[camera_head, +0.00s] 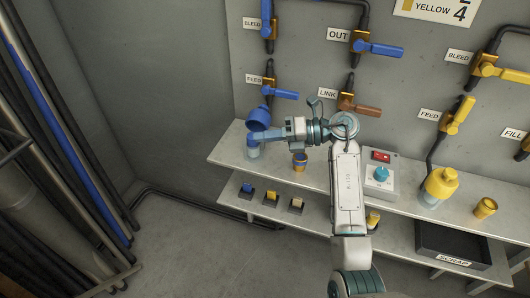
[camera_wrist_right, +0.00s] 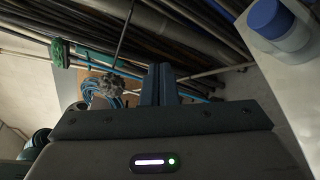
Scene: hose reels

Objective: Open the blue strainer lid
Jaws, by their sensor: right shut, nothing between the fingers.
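The blue strainer (camera_head: 254,152) stands at the left end of the upper shelf, with a pale clear lower part. Its blue lid (camera_head: 257,117) shows as a tilted rounded piece at the top; I cannot tell how far it is open. My right gripper (camera_head: 265,136) reaches in from the right, its fingertips close beside the strainer, just below the lid. Contact is unclear. In the right wrist view a blue-topped clear vessel (camera_wrist_right: 285,30) is at upper right, apart from the shut, empty fingers (camera_wrist_right: 160,84). My left gripper is out of view.
A control box (camera_head: 381,177), a yellow strainer (camera_head: 440,186) and a yellow cup (camera_head: 486,207) stand further right. The blue feed valve handle (camera_head: 283,95) is on the wall above. Pipes (camera_head: 60,130) line the left.

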